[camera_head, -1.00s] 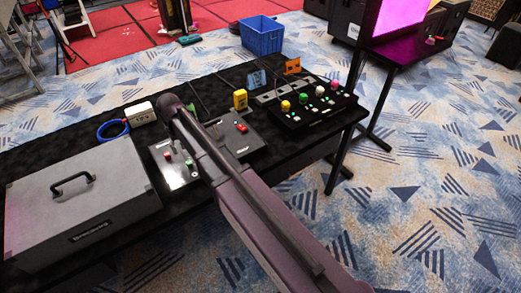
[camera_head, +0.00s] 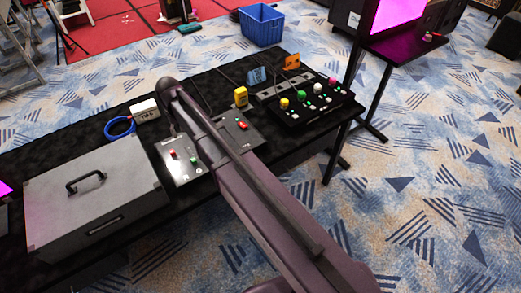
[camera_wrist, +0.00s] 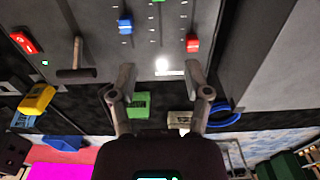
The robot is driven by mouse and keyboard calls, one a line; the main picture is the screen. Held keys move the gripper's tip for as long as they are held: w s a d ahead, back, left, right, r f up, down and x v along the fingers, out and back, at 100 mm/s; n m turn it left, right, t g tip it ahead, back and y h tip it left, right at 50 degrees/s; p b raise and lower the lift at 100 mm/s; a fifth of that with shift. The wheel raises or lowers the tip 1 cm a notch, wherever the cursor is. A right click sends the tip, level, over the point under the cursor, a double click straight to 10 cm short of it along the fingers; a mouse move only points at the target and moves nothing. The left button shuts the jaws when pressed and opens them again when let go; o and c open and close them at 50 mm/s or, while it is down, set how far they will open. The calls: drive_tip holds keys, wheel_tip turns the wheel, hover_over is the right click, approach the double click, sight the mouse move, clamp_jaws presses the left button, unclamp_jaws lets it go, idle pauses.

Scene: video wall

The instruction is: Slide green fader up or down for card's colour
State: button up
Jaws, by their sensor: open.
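The wrist view looks down past my open gripper (camera_wrist: 160,68) at the grey fader panel (camera_wrist: 150,48), which also shows in the head view (camera_head: 181,172). The green fader (camera_wrist: 158,1) is at the wrist view's top edge, mostly cut off; its cap also shows in the head view (camera_head: 194,160). The blue fader (camera_wrist: 125,27) is left and the red fader (camera_wrist: 193,44) right. My fingers are apart and empty. A green upright piece (camera_wrist: 138,105) stands beyond the panel; I cannot tell whether it is the card. In the head view, my arm hides the gripper.
A grey case (camera_head: 98,205) is left of the panel. A white box (camera_head: 145,109), blue cable (camera_head: 120,127), yellow device (camera_head: 241,96) and button board (camera_head: 310,105) share the black table. Blue (camera_head: 257,76) and orange (camera_head: 292,62) cards stand at the back. A T-handle (camera_wrist: 76,65) rises near my gripper.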

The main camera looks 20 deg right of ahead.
drive_tip(key=s+d+f+m+b, duration=0.1)
drive_tip(key=s+d, duration=0.7)
drive_tip(key=d, duration=0.4)
drive_tip(key=s+d+m+b, duration=0.1)
drive_tip(key=s+d+m, duration=0.1)
drive_tip(key=s+d, duration=0.7)
drive_tip(key=shift+s+d+f+m, duration=0.15)
drive_tip(key=shift+d+f+m, duration=0.2)
drive_tip(key=shift+d, duration=1.35)
